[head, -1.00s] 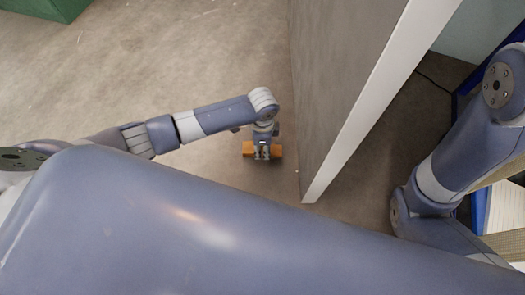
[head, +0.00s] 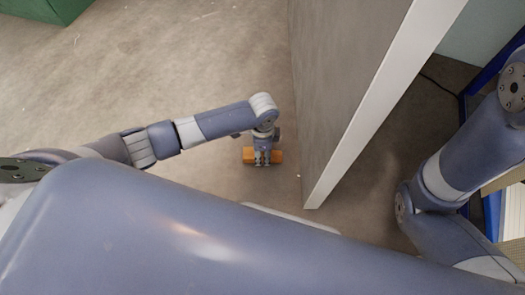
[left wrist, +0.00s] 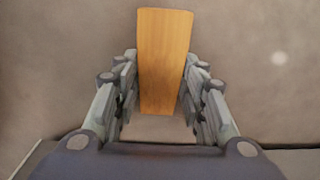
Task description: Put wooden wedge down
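The wooden wedge (head: 248,156) is an orange-brown block low over the grey-brown floor, left of the grey door panel's end. My left gripper (head: 263,158) points down at it, with its fingers across the wedge's middle. In the left wrist view, the wedge (left wrist: 164,55) stands lengthwise between the two fingers of the left gripper (left wrist: 162,95), which close in on its sides. I cannot tell whether its underside touches the floor. My right arm shows at the right, but its gripper is out of the picture.
A tall grey panel with a white edge (head: 385,105) stands just right of the wedge. A green object (head: 45,8) lies at the top left. Blue-framed equipment (head: 490,60) stands at the far right. The floor (head: 130,60) left of the wedge is clear.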

